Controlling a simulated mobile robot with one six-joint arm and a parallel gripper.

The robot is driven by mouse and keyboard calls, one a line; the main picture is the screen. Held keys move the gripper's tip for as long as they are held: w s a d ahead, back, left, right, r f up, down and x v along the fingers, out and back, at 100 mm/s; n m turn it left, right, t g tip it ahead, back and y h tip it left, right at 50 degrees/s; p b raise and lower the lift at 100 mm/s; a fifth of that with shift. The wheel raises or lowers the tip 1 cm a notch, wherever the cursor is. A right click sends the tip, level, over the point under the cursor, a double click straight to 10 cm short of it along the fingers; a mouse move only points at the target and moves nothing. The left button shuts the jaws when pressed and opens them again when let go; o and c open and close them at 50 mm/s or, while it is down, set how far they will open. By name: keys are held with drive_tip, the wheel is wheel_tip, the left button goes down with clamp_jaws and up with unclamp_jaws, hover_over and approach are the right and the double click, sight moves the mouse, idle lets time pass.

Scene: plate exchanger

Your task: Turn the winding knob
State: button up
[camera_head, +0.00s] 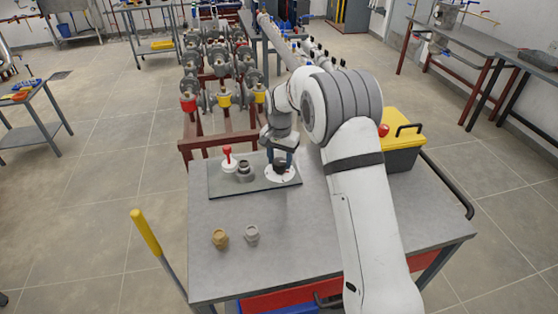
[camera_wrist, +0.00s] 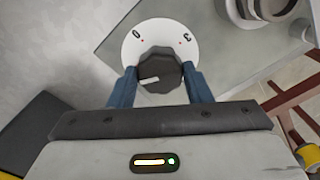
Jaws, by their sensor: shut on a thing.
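The winding knob (camera_wrist: 160,72) is dark and ridged, with a white pointer line, on a white round dial (camera_wrist: 135,52) marked 0 and 3. In the wrist view its pointer line lies roughly level, slanting slightly. My gripper (camera_wrist: 159,82) has its two blue fingers on either side of the knob, shut on it. In the head view my gripper (camera_head: 283,163) points down over the white dial (camera_head: 281,177) at the right end of a dark board (camera_head: 225,187) on the bench. There the knob is mostly hidden by my gripper.
A red-handled switch (camera_head: 228,160) and a grey round fitting (camera_head: 245,172) stand on the board left of my gripper. A brass fitting (camera_head: 220,239) and a grey fitting (camera_head: 252,234) sit on the bench (camera_head: 310,235) in front. A yellow-and-black toolbox (camera_head: 404,152) stands right.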

sight(280, 161)
drive_tip(key=n, duration=0.5)
drive_tip(key=shift+n+b, duration=0.3)
drive_tip(key=shift+b, duration=0.05)
drive_tip(key=n, duration=0.6)
drive_tip(key=shift+b, duration=0.3)
drive_tip(key=n, duration=0.5)
drive_tip(key=shift+n, duration=0.3)
drive_tip(key=n, duration=0.5)
drive_tip(key=shift+n, duration=0.4)
drive_tip(key=o, duration=1)
wheel_tip(280, 161, up, 8)
drive_tip(key=shift+f+b, duration=0.1)
drive_tip(key=shift+b, duration=0.35)
